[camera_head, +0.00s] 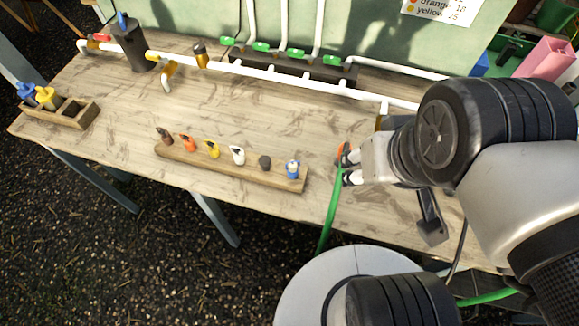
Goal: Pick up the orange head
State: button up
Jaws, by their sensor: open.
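The orange head (187,143) stands on a long wooden rack (229,174) in the middle of the table, second from the left, between a dark brown head (164,135) and a yellow one (212,148). My gripper (345,165) is open to the right of the rack, well apart from the orange head. A green hose (332,208) passes by the fingertips, with a small orange-red part (340,152) at its upper end. I cannot tell whether the fingers touch the hose.
White (238,155), dark grey (264,163) and blue-white (292,169) heads share the rack. White pipes with green valves (261,47) run along the back. A black cylinder (133,46) stands at the back left; a wooden box (61,116) sits at the left edge. Bare tabletop lies behind the rack.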

aim_at(189, 144)
jog(key=u, duration=1.3)
jog(key=i+j+u, duration=0.15)
jog(key=i+j, duration=0.2)
jog(key=i+j+u, duration=0.15)
jog(key=i, duration=0.35)
jog(key=j, duration=0.1)
